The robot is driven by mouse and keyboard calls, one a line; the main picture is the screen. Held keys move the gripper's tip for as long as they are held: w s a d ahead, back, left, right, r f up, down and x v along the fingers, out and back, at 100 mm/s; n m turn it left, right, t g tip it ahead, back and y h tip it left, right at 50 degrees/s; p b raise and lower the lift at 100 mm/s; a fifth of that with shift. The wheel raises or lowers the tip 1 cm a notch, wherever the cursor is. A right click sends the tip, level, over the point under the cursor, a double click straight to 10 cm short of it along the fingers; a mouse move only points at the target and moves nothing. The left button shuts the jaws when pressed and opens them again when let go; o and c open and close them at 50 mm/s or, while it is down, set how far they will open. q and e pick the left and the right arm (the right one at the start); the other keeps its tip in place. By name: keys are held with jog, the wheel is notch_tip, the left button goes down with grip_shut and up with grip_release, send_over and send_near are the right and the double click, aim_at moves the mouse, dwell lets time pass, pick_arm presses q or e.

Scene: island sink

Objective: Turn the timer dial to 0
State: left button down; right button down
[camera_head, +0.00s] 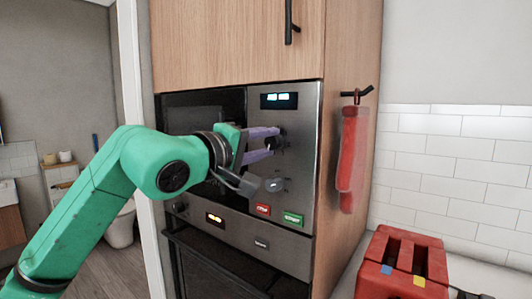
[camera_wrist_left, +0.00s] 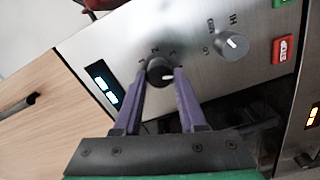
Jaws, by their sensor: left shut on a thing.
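The microwave's steel control panel (camera_head: 297,175) is set in a wooden cabinet. The black timer dial (camera_wrist_left: 160,70) sits below the lit display (camera_wrist_left: 103,85) and has numbers around it. My left gripper (camera_wrist_left: 160,74) has its two purple fingers on either side of this dial, shut on it. In the head view, the left gripper (camera_head: 276,143) reaches the panel from the left, and its fingers partly hide the dial. A second, grey dial (camera_wrist_left: 233,45) with letter marks is lower on the panel, apart from the fingers. My right gripper is not in view.
A red button (camera_head: 263,209) and a green button (camera_head: 292,218) are at the panel's bottom. An oven (camera_head: 262,243) with its own display is below. A red mitt (camera_head: 350,155) hangs on the cabinet side. A red toaster (camera_head: 400,262) stands on the counter at right.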

pick_arm(q)
jog(key=n+b, duration=0.2)
jog(key=n, duration=0.2)
jog(key=shift+f+n, duration=0.15)
jog(key=shift+n, duration=0.15)
jog(key=n+b, duration=0.2)
jog(key=n, duration=0.3)
jog(key=shift+f, duration=0.1)
jog(key=n+b, duration=0.2)
jog(key=n, duration=0.3)
jog(key=shift+f+n, duration=0.1)
jog(key=shift+n, duration=0.3)
jog(key=n+b, duration=0.2)
jog(key=n, duration=0.2)
jog(key=shift+d+f+n, duration=0.1)
jog(key=shift+n, duration=0.2)
jog(key=n+b, duration=0.2)
jog(key=n, duration=0.3)
jog(key=shift+d, duration=0.1)
jog(key=n+b, duration=0.1)
jog(key=n, duration=0.4)
jog(key=shift+s, duration=0.1)
jog(key=n+b, duration=0.2)
jog(key=n, duration=0.2)
jog(key=shift+d, duration=0.1)
jog(key=shift+n+b, duration=0.7)
jog(key=shift+n, duration=2.1)
jog(key=shift+r, duration=0.2)
